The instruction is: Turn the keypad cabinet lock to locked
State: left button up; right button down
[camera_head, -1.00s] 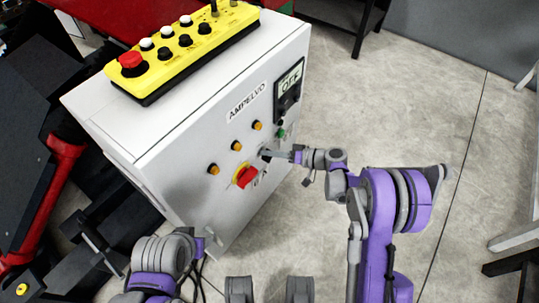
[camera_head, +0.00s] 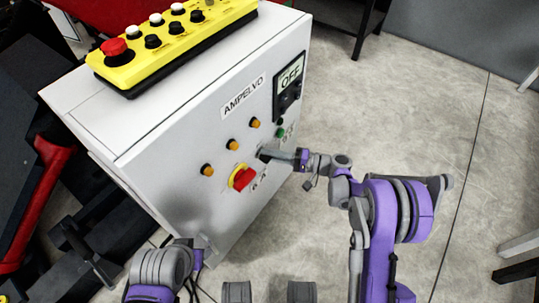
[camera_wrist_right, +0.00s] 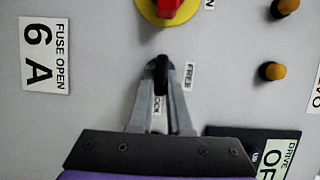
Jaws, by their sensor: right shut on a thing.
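The lock is a small black turn-knob (camera_wrist_right: 160,72) on the grey cabinet's front panel, in the right wrist view. A FREE label (camera_wrist_right: 189,75) is to its right and a partly hidden LOCK label (camera_wrist_right: 157,105) is below it. My right gripper (camera_wrist_right: 161,82) is shut on the knob, with one finger on each side. The knob's handle looks roughly upright in this view; its exact pointing is partly hidden by the fingers. In the head view my right gripper (camera_head: 266,154) meets the panel beside the red switch. My left arm shows at bottom left; its fingers are unclear (camera_head: 207,252).
The cabinet (camera_head: 150,190) has a red-and-yellow rotary switch (camera_head: 242,178), orange buttons (camera_head: 232,145) and a display reading OFF (camera_head: 290,75). A yellow control box (camera_head: 170,48) with a red button lies on top. Open floor is to the right.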

dwell(0.3)
jog(key=c, duration=0.9)
grip_release()
jog(key=shift+o, duration=0.2)
jog(key=p+v, duration=0.1)
jog(key=v, duration=0.9)
jog(key=shift+s+d+p, duration=0.2)
jog(key=shift+d+p, duration=0.1)
jog(key=shift+d, duration=0.05)
